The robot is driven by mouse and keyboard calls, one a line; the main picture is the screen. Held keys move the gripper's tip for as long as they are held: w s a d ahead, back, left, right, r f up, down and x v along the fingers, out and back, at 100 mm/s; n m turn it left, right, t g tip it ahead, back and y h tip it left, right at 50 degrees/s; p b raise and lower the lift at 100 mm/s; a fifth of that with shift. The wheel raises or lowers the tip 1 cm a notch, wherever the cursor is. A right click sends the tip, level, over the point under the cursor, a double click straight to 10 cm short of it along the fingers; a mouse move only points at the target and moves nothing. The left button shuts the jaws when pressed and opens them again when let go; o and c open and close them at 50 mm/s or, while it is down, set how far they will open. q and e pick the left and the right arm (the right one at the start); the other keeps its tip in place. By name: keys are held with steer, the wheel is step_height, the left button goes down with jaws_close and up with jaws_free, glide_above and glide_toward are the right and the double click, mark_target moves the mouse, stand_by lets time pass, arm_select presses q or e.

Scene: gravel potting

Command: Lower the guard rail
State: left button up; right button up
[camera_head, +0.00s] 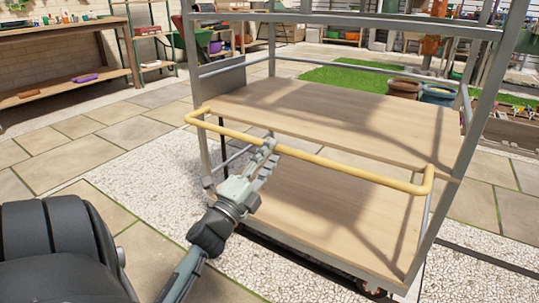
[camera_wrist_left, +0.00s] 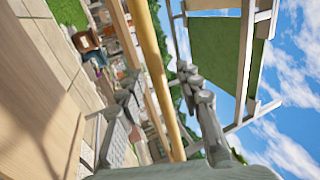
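The guard rail (camera_head: 330,163) is a yellow bar with bent ends. In the head view it runs across the front of the cart's upper wooden shelf (camera_head: 330,115). My left gripper (camera_head: 268,146) is at the rail, left of its middle, with the arm coming up from below. In the left wrist view the rail (camera_wrist_left: 155,70) passes between the two spread fingers (camera_wrist_left: 165,100), with gaps visible beside it. I cannot tell whether a finger touches it. My right gripper is not in view.
The cart's grey metal frame (camera_head: 477,95) has posts and upper bars around the shelf. A lower wooden shelf (camera_head: 325,205) lies beneath. Brown and blue pots (camera_head: 437,95) stand behind the cart. A workbench (camera_head: 65,35) is at the back left. The paved floor (camera_head: 130,125) left of the cart is clear.

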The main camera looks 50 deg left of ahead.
arm_select(q)
steer(key=shift+s+d+f+n, duration=0.1)
steer(key=shift+s+f+n, duration=0.15)
steer(key=shift+f, duration=0.25)
steer(key=v, duration=0.7)
steer(key=shift+s, duration=0.25)
steer(key=shift+r, duration=0.25)
